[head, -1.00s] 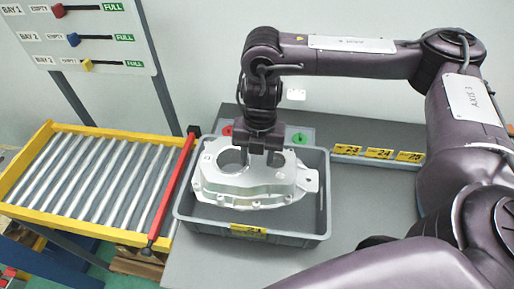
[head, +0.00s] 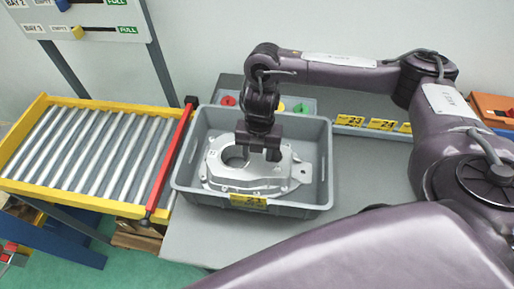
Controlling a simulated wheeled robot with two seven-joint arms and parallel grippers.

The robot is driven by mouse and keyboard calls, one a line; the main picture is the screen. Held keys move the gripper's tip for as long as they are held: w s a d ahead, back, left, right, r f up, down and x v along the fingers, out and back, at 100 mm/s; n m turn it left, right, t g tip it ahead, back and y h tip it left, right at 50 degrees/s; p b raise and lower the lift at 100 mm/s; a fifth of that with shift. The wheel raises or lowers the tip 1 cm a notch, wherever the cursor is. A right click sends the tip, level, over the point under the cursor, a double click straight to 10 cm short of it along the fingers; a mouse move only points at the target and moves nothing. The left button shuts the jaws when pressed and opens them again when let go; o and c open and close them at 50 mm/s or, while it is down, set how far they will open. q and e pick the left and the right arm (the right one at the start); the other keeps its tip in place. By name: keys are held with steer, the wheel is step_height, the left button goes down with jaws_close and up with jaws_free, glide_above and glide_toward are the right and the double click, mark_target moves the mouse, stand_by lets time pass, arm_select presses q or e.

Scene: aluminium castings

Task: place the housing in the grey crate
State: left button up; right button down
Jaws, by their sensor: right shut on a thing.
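The housing (head: 245,178) is a silvery aluminium casting with a round opening and a lug at its right end. It lies flat, low inside the grey crate (head: 320,190), within its walls; whether it touches the crate floor cannot be made out. My right gripper (head: 258,156) reaches down from above into the crate and is shut on the housing near the round opening. The grey crate stands on the grey table and has a yellow label (head: 248,201) on its front wall. My left gripper is not in view.
Buttons on a panel (head: 295,107) sit behind the crate. Yellow number tags (head: 381,125) line a rail to the right. The table front is clear.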

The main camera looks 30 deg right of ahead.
steer(key=c, duration=0.8)
jaws_free()
steer(key=shift+f, duration=0.1)
steer(key=shift+o, duration=0.2)
step_height(320, 180, up, 12)
steer(key=d+p, duration=0.1)
steer(key=p, duration=0.1)
steer(key=shift+w, duration=0.35)
